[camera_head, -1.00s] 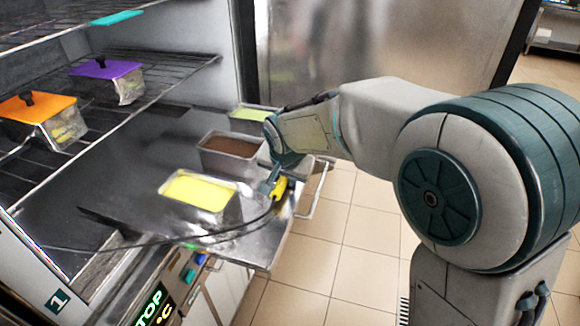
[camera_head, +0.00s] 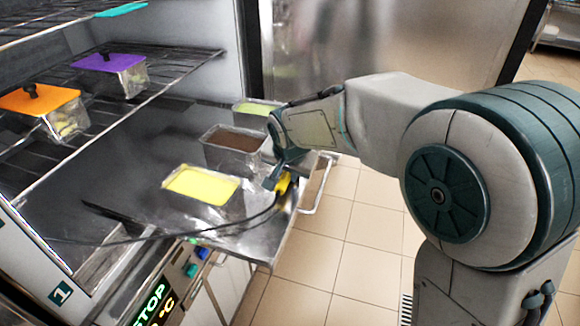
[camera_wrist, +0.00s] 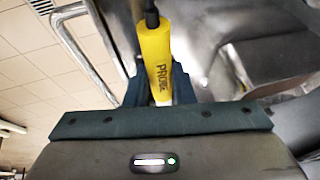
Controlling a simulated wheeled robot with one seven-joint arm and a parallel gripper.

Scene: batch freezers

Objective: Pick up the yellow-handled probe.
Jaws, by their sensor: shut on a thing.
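The yellow-handled probe (camera_head: 283,183) is at the right edge of the pulled-out metal shelf. A black cable runs from it leftward over the shelf. In the wrist view the yellow handle (camera_wrist: 157,62), marked PROBE, stands between my dark fingers, its cable end pointing away from the palm. My gripper (camera_head: 280,175) is shut on the handle. In the wrist view my gripper (camera_wrist: 158,92) shows with its palm across the lower part. The probe's tip is hidden, and I cannot tell whether the probe still touches the shelf.
On the metal shelf (camera_head: 150,165) stand a pan of yellow mix (camera_head: 202,186), a brown pan (camera_head: 236,138) and a green pan (camera_head: 255,108). A handle rail (camera_head: 318,188) runs along the shelf's right side. Orange-lidded (camera_head: 40,98) and purple-lidded (camera_head: 107,62) tubs sit on the rack above.

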